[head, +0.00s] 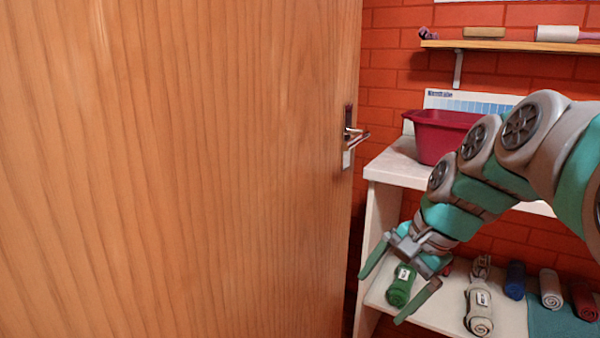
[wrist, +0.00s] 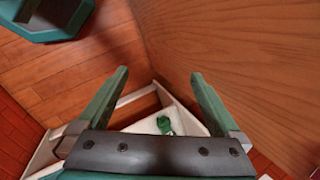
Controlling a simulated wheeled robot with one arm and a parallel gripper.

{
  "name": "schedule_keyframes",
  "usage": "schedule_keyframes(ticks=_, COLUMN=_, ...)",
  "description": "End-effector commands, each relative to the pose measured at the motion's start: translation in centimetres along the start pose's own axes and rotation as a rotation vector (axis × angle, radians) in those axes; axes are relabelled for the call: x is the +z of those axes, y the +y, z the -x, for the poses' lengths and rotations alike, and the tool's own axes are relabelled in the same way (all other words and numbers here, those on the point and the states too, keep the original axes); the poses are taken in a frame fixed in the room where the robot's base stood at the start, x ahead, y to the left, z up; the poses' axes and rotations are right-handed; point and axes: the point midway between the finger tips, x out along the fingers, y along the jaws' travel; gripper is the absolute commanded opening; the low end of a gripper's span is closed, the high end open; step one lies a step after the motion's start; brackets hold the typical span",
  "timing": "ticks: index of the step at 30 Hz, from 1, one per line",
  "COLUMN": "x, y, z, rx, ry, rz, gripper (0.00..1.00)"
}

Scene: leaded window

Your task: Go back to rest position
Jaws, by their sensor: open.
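My gripper (head: 389,285) is at the right of the head view, pointing down and to the left. Its two green fingers are spread apart with nothing between them. In the wrist view the open fingers (wrist: 158,82) frame the floor and the foot of the door. A large wooden door (head: 180,170) fills the left and middle of the head view, with a metal handle (head: 354,138) near its right edge. The door also fills the right side of the wrist view (wrist: 235,45). My gripper appears apart from the door and the handle.
A white shelf unit (head: 395,163) stands behind my arm, with a dark red tub (head: 440,132) on top. Its lower shelf holds a green roll (head: 400,288), a beige roll (head: 479,311) and several other rolls. A wooden wall shelf (head: 510,45) is above. Wooden floor (wrist: 60,85) shows in the wrist view.

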Motion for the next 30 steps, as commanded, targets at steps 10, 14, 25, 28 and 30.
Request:
schedule_keyframes(ticks=10, x=8.7, y=15.2, z=-7.5, rx=0.345, ry=-0.073, rz=0.608, gripper=1.00)
schedule_keyframes(ticks=14, x=9.9, y=19.7, z=-8.7, rx=0.430, ry=-0.110, rz=0.771, gripper=1.00)
schedule_keyframes(ticks=25, x=10.7, y=23.1, z=-9.4, rx=0.489, ry=-0.149, rz=0.893, gripper=1.00)
schedule_keyframes(ticks=28, x=10.7, y=23.1, z=-9.4, rx=0.489, ry=-0.149, rz=0.892, gripper=1.00)
schedule_keyframes(ticks=30, x=10.7, y=23.0, z=-9.4, rx=0.489, ry=-0.149, rz=0.891, gripper=1.00)
